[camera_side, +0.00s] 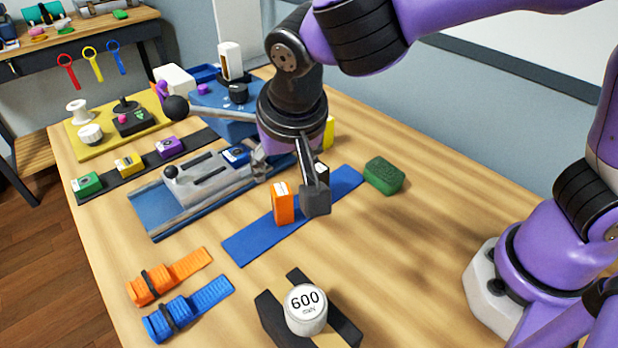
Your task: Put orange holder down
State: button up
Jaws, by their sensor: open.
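The orange holder (283,204) is a small upright block with a white label near its top. It stands on a long blue strip (252,237) lying on the wooden table. My gripper (289,182) points down just above and behind the holder. Its jaws are open, one finger to the left and the dark one to the right of the holder. In this view I cannot tell whether a finger still touches the holder. A dark block partly shows behind the right finger.
A grey slide fixture (196,187) with a black knob lies to the left. A green sponge (384,176) is to the right. In front are a white 600 weight (306,310) in a black cradle and orange (185,272) and blue (205,300) straps.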

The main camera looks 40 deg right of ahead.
jog(key=s+d+r+n+y, duration=0.1)
jog(key=s+d+r, duration=0.15)
jog(key=d, duration=0.35)
jog(key=s+d+r+n, duration=0.1)
jog(key=d+r, duration=0.2)
jog(key=d, duration=0.2)
jog(key=s+d+f+n+t, duration=0.1)
jog(key=s+d+n, duration=0.1)
jog(key=s+d, duration=0.4)
jog(key=shift+s+y, duration=0.25)
jog(key=shift+y, duration=0.15)
